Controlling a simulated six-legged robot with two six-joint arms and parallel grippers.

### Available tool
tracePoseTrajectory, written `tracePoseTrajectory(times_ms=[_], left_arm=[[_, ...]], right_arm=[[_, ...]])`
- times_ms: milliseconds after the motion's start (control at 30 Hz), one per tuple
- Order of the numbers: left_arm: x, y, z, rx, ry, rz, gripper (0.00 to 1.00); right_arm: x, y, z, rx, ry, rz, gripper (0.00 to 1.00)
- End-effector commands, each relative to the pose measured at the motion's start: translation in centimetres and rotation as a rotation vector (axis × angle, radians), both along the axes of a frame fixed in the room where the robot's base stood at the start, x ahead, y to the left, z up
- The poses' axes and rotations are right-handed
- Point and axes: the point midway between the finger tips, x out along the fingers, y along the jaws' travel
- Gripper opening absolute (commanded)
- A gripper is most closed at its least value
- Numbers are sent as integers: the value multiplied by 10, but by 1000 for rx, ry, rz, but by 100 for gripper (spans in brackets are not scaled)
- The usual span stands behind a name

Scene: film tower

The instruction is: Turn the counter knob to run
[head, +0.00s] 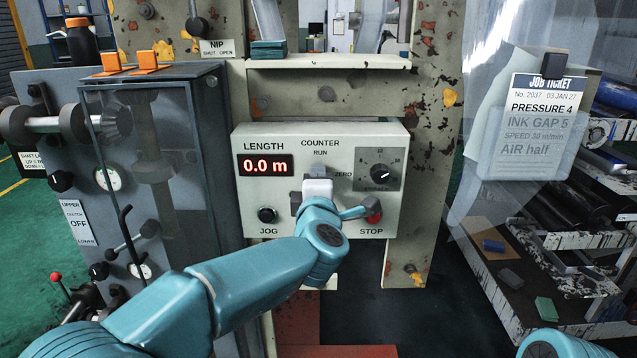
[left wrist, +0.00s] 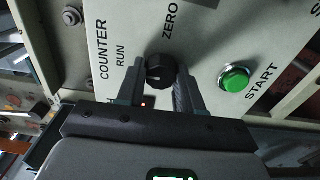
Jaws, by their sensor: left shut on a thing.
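The counter panel (head: 320,150) is a pale box with a red display (head: 265,166) reading 0.0 m. RUN is printed above the knob spot and ZERO to its right. My left gripper (head: 318,180) is in front of the panel and hides the knob in the head view. In the left wrist view the black counter knob (left wrist: 160,72) sits between the two fingers of my left gripper (left wrist: 160,88), which is shut on it. I cannot tell which way its pointer faces. My right gripper is out of view.
A round dial (head: 379,172) is right of the knob spot. A black JOG button (head: 267,215) and a red STOP button (head: 373,217) are below. A green START button (left wrist: 235,78) is close to my left gripper. A job ticket (head: 545,125) hangs at right.

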Motion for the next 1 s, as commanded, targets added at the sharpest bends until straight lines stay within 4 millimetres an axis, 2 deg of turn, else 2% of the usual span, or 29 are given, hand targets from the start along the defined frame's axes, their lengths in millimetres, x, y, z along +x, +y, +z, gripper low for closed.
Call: tracePoseTrajectory(times_ms=[33,67,100,467,633,1000], left_arm=[[0,0,1,-2,-1,1,45],[0,0,1,-1,-1,1,55],[0,0,1,-1,-1,1,60],[-5,0,0,1,-1,0,60],[-35,0,0,0,-2,-3,60],[-131,-1,1,-1,-2,-3,60]], right_arm=[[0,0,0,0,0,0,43],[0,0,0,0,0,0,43],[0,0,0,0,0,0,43],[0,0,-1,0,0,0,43],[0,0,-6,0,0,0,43],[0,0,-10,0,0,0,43]])
